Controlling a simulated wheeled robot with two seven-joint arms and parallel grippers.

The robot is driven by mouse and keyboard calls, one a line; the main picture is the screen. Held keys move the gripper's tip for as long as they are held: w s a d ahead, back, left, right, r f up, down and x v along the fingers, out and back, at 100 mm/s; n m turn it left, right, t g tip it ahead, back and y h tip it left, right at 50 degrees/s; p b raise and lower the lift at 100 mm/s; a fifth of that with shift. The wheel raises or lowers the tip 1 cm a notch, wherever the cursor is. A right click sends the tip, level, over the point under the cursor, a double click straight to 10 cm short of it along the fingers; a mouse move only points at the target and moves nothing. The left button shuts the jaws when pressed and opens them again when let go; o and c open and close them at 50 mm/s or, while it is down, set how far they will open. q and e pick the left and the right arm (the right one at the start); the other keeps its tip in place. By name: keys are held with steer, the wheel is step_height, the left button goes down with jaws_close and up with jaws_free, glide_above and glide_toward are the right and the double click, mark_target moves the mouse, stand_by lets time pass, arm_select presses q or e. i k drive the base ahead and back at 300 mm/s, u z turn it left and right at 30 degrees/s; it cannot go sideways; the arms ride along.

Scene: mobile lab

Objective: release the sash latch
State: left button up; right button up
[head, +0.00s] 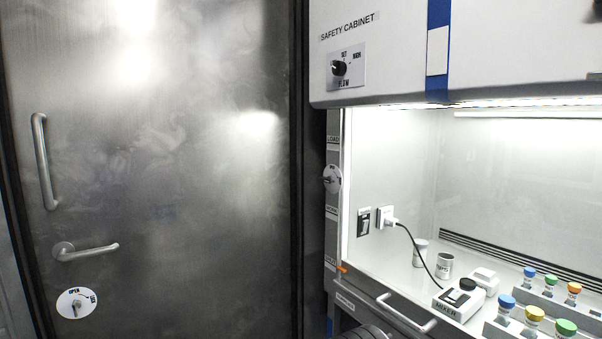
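A safety cabinet (390,60) stands on the right with its front opening showing a lit interior. On its left post is a small round white plate with a grey knob (332,179), which looks like the sash latch; its lettering is too small to read. Above and below it, the post carries small labels. A grey bar handle (405,314) runs along the cabinet's lower front edge, with a small orange marker (342,267) near its upper left. Neither of my grippers is in view.
A large closed metal door (180,170) fills the left, with a vertical pull, a lever (85,251) and an OPEN dial (76,303). Inside the cabinet are a mixer (459,299) with a black cord, two cups, and several capped vials. A FLOW knob (339,68) is above.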

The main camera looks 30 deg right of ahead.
mark_target(330, 179)
steer(key=i, duration=1.35)
steer(key=z, duration=1.05)
